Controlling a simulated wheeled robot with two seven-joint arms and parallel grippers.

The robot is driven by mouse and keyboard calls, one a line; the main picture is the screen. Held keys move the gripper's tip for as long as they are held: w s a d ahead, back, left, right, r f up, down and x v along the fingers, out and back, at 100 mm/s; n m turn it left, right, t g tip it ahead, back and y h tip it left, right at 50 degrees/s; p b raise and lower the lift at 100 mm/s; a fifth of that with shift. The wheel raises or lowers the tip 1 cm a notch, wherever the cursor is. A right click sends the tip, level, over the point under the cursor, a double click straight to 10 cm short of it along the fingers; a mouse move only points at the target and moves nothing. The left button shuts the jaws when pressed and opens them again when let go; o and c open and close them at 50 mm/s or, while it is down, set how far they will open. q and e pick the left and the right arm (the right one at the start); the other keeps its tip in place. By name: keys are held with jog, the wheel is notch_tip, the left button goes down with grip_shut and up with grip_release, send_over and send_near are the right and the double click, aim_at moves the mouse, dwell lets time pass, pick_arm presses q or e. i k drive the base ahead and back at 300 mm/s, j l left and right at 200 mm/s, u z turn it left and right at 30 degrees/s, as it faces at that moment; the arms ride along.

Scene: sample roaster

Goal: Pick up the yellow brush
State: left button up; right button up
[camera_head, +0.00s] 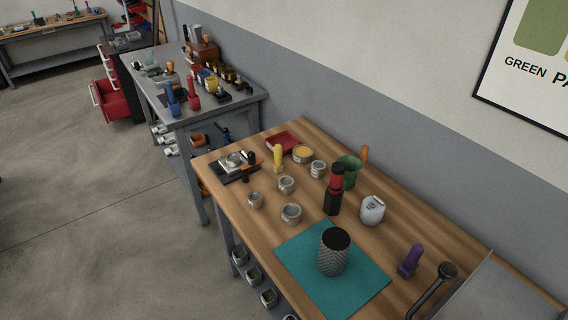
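A yellow upright object (278,157), which looks like the yellow brush, stands on the wooden table (390,262) near its far end. It is between a dark tray with small items on the left and an open yellow tin on the right. Its bristles are too small to make out. Neither of my grippers is in view.
Several small grey tins (291,214) stand in front of the brush. A red tray (283,141) lies behind it. A red-and-black bottle (334,190), green cup (349,170), white canister (372,210), purple brush-like object (410,261) and dark textured cylinder (334,254) on a teal mat (290,259) stand nearer.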

aim_at(278, 167)
jog(key=j+z, duration=0.1)
jog(key=z, duration=0.25)
jog(key=i+j+z, duration=0.1)
jog(key=z, duration=0.2)
jog(key=j+z, duration=0.15)
jog(key=z, duration=0.2)
jog(key=j+z, duration=0.25)
jog(key=j, duration=0.3)
jog(key=j+z, duration=0.25)
jog(key=j, duration=0.3)
jog(key=k+j+z, duration=0.2)
jog(key=j, duration=0.3)
jog(key=k+j, duration=0.1)
jog(key=j, duration=0.9)
